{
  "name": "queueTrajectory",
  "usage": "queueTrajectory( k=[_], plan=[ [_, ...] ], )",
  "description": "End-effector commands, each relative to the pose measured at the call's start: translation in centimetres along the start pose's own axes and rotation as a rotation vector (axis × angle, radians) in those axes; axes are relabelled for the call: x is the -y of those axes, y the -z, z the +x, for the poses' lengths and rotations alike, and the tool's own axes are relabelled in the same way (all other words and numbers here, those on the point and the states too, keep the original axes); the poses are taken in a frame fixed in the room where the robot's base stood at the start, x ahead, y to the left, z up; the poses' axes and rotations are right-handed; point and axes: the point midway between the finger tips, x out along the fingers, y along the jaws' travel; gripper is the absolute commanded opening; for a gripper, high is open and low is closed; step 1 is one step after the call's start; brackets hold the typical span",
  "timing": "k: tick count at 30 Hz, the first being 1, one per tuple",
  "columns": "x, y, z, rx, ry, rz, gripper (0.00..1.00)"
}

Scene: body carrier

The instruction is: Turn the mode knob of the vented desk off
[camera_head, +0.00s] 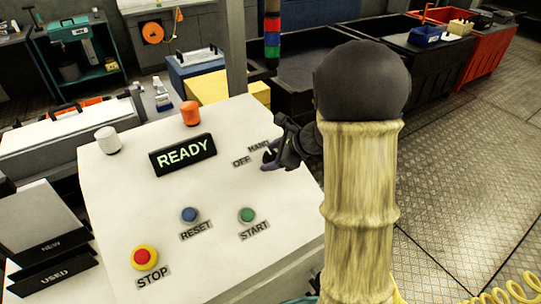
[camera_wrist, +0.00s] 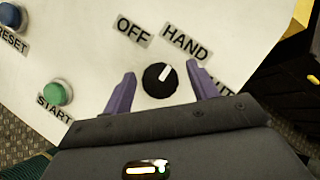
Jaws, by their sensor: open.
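The mode knob (camera_wrist: 158,80) is round and black with a white pointer line. In the wrist view the line points up and right, toward the HAND label (camera_wrist: 185,41). The OFF label (camera_wrist: 133,31) is up and left of the knob. A third label at the right is partly hidden by a finger. My gripper (camera_wrist: 160,73) is open, with one purple finger on each side of the knob and a gap visible on both sides. In the head view my gripper (camera_head: 272,153) is over the white sloped desk panel (camera_head: 130,205) and hides the knob.
The panel also carries a READY display (camera_head: 183,156), a blue RESET button (camera_head: 189,214), a green START button (camera_head: 247,214) and a red STOP button (camera_head: 145,258). White (camera_head: 108,140) and orange (camera_head: 190,113) lamps stand along its top edge. Dark bins (camera_head: 310,85) are behind.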

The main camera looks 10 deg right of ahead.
Motion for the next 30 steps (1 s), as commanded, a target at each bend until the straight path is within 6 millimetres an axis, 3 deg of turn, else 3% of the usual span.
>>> queueTrajectory(
  k=[11,18,30],
  plan=[
    [0.00,0.03,0.81,-0.001,0.001,0.001,0.59],
    [0.00,0.04,0.79,-0.001,0.001,0.001,0.14],
    [0.00,0.06,0.79,0.000,-0.022,-0.041,0.14]
  ],
)
